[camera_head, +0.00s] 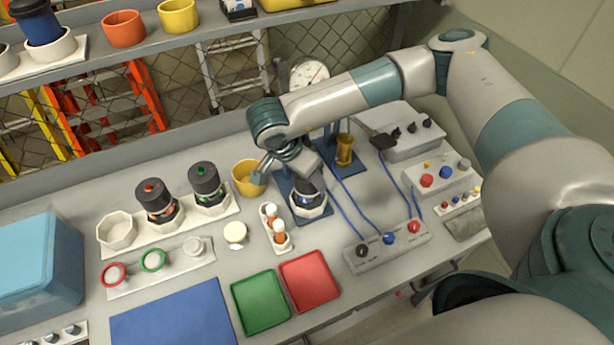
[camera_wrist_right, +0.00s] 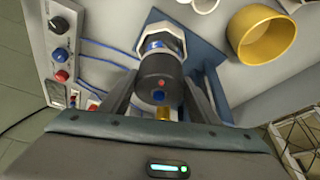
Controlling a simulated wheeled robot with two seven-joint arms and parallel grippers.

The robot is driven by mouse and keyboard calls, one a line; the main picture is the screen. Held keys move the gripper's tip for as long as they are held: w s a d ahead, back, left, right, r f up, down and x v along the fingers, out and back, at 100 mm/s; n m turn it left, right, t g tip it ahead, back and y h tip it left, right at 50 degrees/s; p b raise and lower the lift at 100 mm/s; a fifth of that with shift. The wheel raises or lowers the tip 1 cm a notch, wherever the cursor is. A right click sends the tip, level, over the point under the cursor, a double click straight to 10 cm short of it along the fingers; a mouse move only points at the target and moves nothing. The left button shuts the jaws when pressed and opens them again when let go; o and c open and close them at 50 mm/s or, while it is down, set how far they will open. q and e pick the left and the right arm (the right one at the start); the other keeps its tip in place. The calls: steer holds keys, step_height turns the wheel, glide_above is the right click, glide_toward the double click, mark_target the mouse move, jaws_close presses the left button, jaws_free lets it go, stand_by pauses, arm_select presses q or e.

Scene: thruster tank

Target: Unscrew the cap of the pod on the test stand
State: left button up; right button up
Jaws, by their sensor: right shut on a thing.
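The pod (camera_head: 308,197) stands on the blue test stand (camera_head: 288,190) on the bench, its lower part seated in a white holder (camera_wrist_right: 163,30). In the right wrist view its dark cap (camera_wrist_right: 160,72) faces me, with a red dot and a blue centre. My right gripper (camera_wrist_right: 160,80) has one finger on each side of the cap and is shut on it. In the head view the right gripper (camera_head: 303,176) comes down over the pod and hides most of the cap. My left gripper is not in view.
A yellow bowl (camera_head: 249,177) stands close left of the stand. Two more dark-capped pods (camera_head: 158,199) (camera_head: 206,182) stand in a white rack. A control box with knobs (camera_head: 388,247) and cables lies to the right. Green (camera_head: 261,301) and red (camera_head: 310,281) trays lie in front.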

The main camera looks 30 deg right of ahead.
steer(key=shift+w+n+t+y+b, duration=0.15)
steer(key=shift+n+t+b, duration=0.2)
steer(key=shift+n+b, duration=0.65)
steer(key=shift+n+t+y+b, duration=0.15)
steer(key=shift+n+t+b, duration=0.2)
steer(key=shift+n+b, duration=0.6)
steer(key=shift+r, duration=0.1)
steer(key=shift+r, duration=0.15)
steer(key=shift+r+p, duration=0.7)
steer(key=shift+r, duration=1.75)
steer(key=shift+r+m, duration=0.1)
steer(key=shift+m, duration=0.15)
